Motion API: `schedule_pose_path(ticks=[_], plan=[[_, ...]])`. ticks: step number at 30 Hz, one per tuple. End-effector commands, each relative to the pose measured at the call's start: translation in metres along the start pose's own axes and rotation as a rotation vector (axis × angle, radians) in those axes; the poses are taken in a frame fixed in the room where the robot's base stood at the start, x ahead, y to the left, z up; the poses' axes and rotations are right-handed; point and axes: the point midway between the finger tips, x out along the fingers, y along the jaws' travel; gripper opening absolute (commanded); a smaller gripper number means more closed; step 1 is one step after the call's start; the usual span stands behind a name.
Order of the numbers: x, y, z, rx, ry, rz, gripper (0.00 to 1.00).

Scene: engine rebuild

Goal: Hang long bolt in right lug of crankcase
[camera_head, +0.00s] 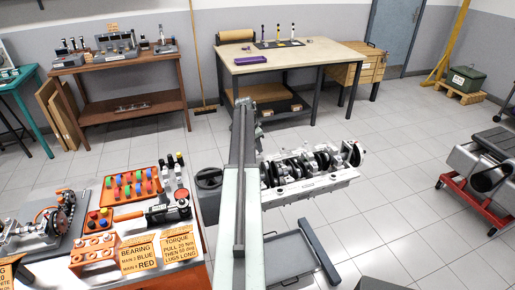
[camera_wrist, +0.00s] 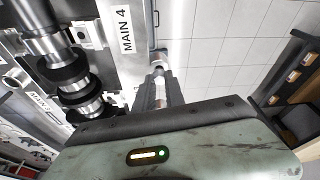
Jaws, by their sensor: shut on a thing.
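The crankcase (camera_head: 318,184) is a grey metal block with the crankshaft lying in it, right of my arm in the head view. In the wrist view its wall (camera_wrist: 107,12) carries a MAIN 4 label, with the shaft at left. My gripper (camera_wrist: 160,84) is shut, its two dark fingers pointing at the crankcase's edge beside that label. A bright round metal piece (camera_wrist: 157,61), seemingly the long bolt, shows at the fingertips; most of it is hidden. I cannot tell whether it sits in the lug.
An orange bench at lower left holds an orange tray (camera_head: 107,204) of coloured parts, a torque tool (camera_head: 168,212) and orange sign cards (camera_head: 139,256). A wooden-topped table (camera_head: 335,52) stands behind. The tiled floor right of the crankcase is open, up to a red stand (camera_head: 466,204).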

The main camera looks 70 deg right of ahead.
Motion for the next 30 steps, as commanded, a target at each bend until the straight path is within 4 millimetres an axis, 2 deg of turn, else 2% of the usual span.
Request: schedule_pose_path(ticks=[30], plan=[[0.015, 0.0, 0.004, 0.0, 0.0, 0.0, 0.0]])
